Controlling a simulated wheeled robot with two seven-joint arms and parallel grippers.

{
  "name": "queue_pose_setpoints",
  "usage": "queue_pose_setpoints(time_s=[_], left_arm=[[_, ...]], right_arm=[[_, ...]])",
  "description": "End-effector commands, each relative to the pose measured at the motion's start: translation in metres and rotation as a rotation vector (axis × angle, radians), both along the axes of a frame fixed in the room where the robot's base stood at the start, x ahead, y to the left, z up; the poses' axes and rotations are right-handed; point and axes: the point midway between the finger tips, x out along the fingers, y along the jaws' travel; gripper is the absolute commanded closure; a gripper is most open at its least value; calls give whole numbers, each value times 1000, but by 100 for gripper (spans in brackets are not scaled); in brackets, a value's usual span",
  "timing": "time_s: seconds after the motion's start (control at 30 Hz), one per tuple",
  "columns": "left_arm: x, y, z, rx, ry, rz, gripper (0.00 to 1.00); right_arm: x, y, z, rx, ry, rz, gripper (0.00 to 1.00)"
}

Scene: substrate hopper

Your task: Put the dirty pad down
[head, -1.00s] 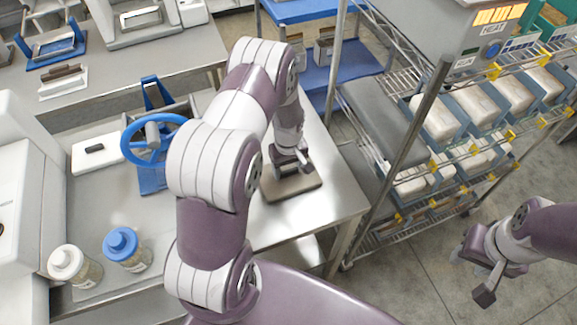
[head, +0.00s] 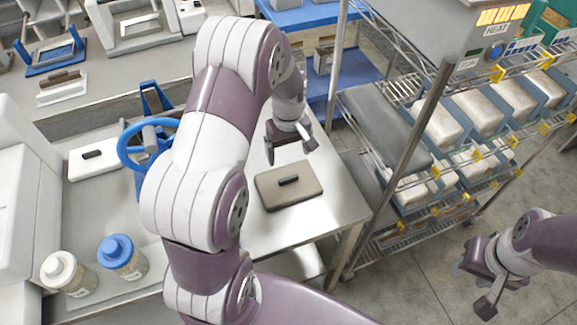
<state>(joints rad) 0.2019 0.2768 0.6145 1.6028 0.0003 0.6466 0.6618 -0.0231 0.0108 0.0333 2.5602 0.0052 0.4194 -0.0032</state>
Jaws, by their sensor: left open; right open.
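The dirty pad (head: 305,190) is a grey-brown slab with a small black handle on top. It lies flat on the steel table (head: 330,217), near the table's right end. My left gripper (head: 291,150) is open and empty, just behind and above the pad, clear of its handle. My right gripper (head: 474,285) is open and empty over the floor at the lower right.
A white pad (head: 108,165) with a black handle lies at the left, beside a blue handwheel (head: 127,163). A white-capped bottle (head: 70,275) and a blue-capped bottle (head: 123,258) stand at the front left. A wire rack (head: 408,140) with several pale blocks stands to the right.

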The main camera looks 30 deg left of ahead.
Motion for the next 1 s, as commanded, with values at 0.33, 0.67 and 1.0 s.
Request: queue_pose_setpoints(time_s=[0.33, 0.67, 1.0], left_arm=[[-67, -55, 58, 22, -68, -498, 11], [-137, -82, 70, 50, -113, -891, 11], [-136, -82, 70, 49, -111, -886, 11]], right_arm=[[0, 0, -2, 0, 0, 0, 57], [0, 0, -2, 0, 0, 0, 57], [0, 0, -2, 0, 0, 0, 57]])
